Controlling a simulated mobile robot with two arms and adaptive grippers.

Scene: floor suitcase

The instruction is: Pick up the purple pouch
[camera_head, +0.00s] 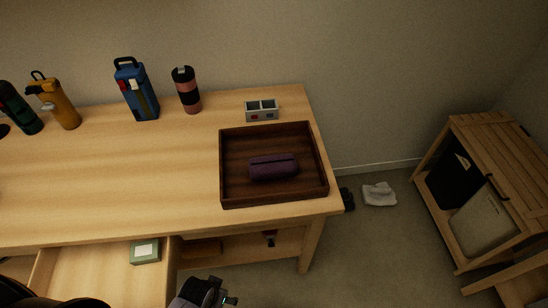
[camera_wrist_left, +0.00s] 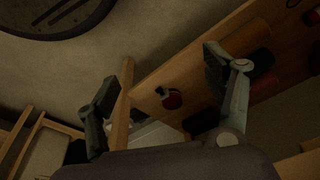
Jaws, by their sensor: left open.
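The purple pouch (camera_head: 273,167) lies flat inside a dark brown wooden tray (camera_head: 223,180) near the right end of the wooden table (camera_head: 120,185). What seems to be my left gripper (camera_head: 212,292) shows at the bottom edge of the head view, low in front of the table and well apart from the pouch. In the left wrist view my left gripper (camera_wrist_left: 163,88) has its two fingers spread wide with nothing between them. The pouch is not visible in the left wrist view. My right gripper is not visible.
A grey two-slot box (camera_head: 262,111) stands behind the tray. A pink-black bottle (camera_head: 187,90), a blue bottle (camera_head: 137,90) and a yellow bottle (camera_head: 58,103) stand along the back. An open drawer (camera_head: 100,275) juts out at front left. A slatted wooden shelf (camera_head: 500,150) stands at right.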

